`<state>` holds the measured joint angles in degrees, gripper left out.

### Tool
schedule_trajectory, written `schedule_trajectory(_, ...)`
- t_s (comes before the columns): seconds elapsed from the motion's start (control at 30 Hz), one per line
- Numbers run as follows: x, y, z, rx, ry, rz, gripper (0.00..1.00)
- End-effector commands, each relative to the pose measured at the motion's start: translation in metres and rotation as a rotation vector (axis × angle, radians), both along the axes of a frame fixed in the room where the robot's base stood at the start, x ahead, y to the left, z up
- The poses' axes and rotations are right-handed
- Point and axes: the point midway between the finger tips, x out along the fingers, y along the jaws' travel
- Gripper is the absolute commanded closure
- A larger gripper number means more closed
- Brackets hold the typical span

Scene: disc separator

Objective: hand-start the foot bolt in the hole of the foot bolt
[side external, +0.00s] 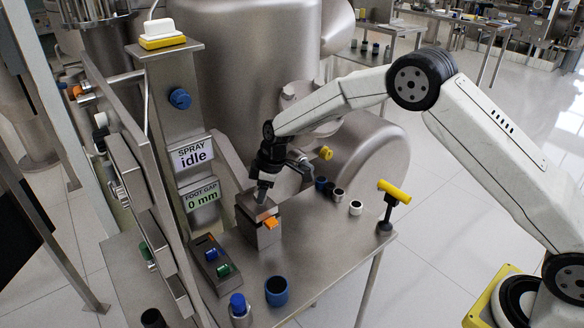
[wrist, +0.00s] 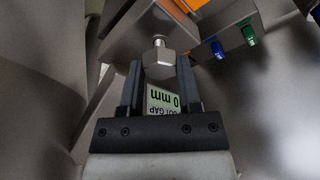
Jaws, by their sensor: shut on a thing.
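The foot bolt (wrist: 158,64) has a grey hex head and a short shank. In the wrist view its head sits between the two dark fingers of my gripper (wrist: 159,70), which is shut on it. The shank points away from the fingers at a metal block (wrist: 140,30); its tip meets the block's edge in the picture. Whether it is in a hole I cannot tell. In the side view my gripper (side external: 264,188) is at the top of this block (side external: 258,232), which stands on the steel table. The bolt is too small to make out there, and no hole is visible.
An orange part (side external: 271,221) sits on the block. A panel reads "SPRAY idle" (side external: 192,153) and "FOOT GAP 0 mm" (side external: 201,196). A box with blue and green knobs (side external: 216,259), a blue cup (side external: 276,291) and a yellow-handled tool (side external: 390,205) stand around.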

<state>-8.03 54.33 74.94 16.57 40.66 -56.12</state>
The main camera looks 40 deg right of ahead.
Motion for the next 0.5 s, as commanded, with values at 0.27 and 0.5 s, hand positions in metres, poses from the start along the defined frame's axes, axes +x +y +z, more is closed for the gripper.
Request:
schedule_trajectory(0.27,0.0001,-0.0001,0.0001,0.000,-0.001,-0.020,1.00)
schedule_trajectory(0.5,0.0000,0.0001,0.0001,0.000,0.000,-0.047,1.00)
